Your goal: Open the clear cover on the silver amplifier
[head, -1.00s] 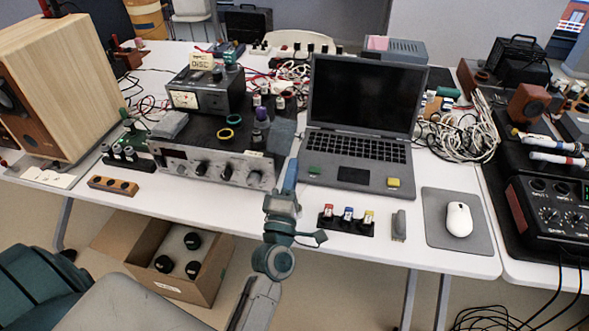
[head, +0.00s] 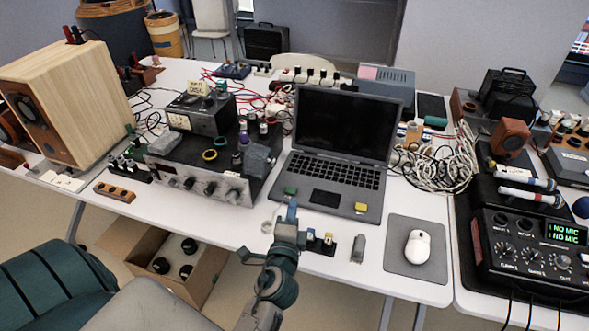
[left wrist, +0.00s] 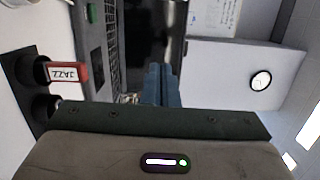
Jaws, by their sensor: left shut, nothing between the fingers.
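The silver amplifier (head: 205,183), with a row of dark knobs on its front panel, stands left of the laptop. I cannot make out its clear cover for certain. A small pale, clear-looking round thing (head: 267,227) shows in front of the amplifier's right end, just left of my left gripper; I cannot tell what it is. My left gripper (head: 292,208) is shut and empty, in front of the laptop's left front corner and right of the amplifier, apart from it. Its blue fingers also show closed together in the left wrist view (left wrist: 162,85). My right gripper is not in view.
The open laptop (head: 330,170) stands behind my left gripper. A black holder with coloured caps (head: 325,240) is partly hidden by my gripper; a red JAZZ cap (left wrist: 68,73) shows close in the left wrist view. A meter box (head: 200,113) stands behind the amplifier's front.

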